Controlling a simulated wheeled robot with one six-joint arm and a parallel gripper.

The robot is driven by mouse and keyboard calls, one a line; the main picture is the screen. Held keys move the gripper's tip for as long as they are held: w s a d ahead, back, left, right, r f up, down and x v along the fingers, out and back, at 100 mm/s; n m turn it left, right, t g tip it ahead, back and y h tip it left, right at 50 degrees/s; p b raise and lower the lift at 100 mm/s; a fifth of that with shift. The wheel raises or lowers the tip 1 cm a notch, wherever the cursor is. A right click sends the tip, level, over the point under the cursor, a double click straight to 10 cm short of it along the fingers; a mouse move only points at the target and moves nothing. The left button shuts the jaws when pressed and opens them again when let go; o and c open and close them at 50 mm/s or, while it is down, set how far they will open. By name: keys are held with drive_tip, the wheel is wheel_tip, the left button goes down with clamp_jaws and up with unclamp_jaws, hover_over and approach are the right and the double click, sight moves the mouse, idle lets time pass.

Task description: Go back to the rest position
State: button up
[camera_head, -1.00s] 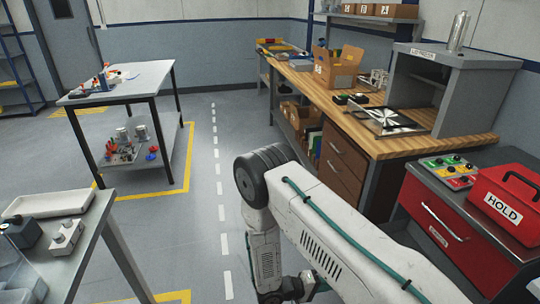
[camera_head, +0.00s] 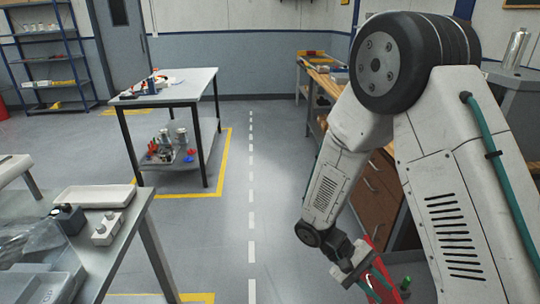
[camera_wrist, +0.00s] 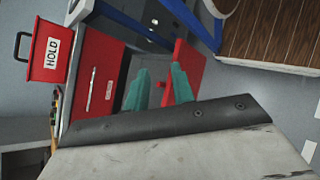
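My arm rises large at the right of the head view and bends down to my gripper (camera_head: 376,278) near the bottom edge.
A red HOLD box (camera_wrist: 50,52) shows beside the cabinet. A grey table (camera_head: 108,236) with a white tray (camera_head: 95,196) stands at left. A white-topped table (camera_head: 185,88) stands farther back. The floor lane between (camera_head: 240,185) is clear. My arm hides much of the wooden bench.

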drive_tip(key=s+r+m+t+y, duration=0.1)
drive_tip(key=s+r+t+y, duration=0.1)
drive_tip(key=r, duration=0.7)
drive_tip(key=s+r+m+t+y, duration=0.1)
drive_tip(key=s+r+t+y, duration=0.2)
drive_tip(key=s+r, duration=0.4)
drive_tip(key=s+d+r+m+t+y, duration=0.1)
drive_tip(key=s+r+t+y, duration=0.2)
drive_tip(key=r, duration=0.8)
drive_tip(key=shift+s+y, duration=0.8)
